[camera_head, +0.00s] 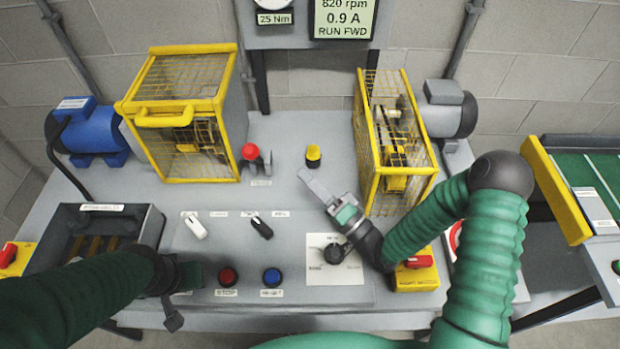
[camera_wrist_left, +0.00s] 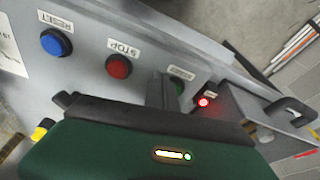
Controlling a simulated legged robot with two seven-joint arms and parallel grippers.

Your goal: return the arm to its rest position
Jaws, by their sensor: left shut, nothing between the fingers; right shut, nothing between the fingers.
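My right gripper (camera_head: 319,187) is above the bench between the two yellow cages, its fingers pointing up and left. It is shut and holds nothing. My left gripper (camera_head: 186,277) is low at the left of the grey control panel (camera_head: 315,240), mostly hidden behind its own dark green arm. In the left wrist view its fingers (camera_wrist_left: 161,90) are together with nothing between them, close to a green button (camera_wrist_left: 179,87). I cannot tell whether they touch it.
The panel carries a red button (camera_head: 228,276), a blue button (camera_head: 271,277), a white lever (camera_head: 194,228), a black lever (camera_head: 262,228) and a black rotary knob (camera_head: 334,252). The left cage (camera_head: 185,62) and right cage (camera_head: 372,150) stand behind. A dark tray (camera_head: 148,222) is at left.

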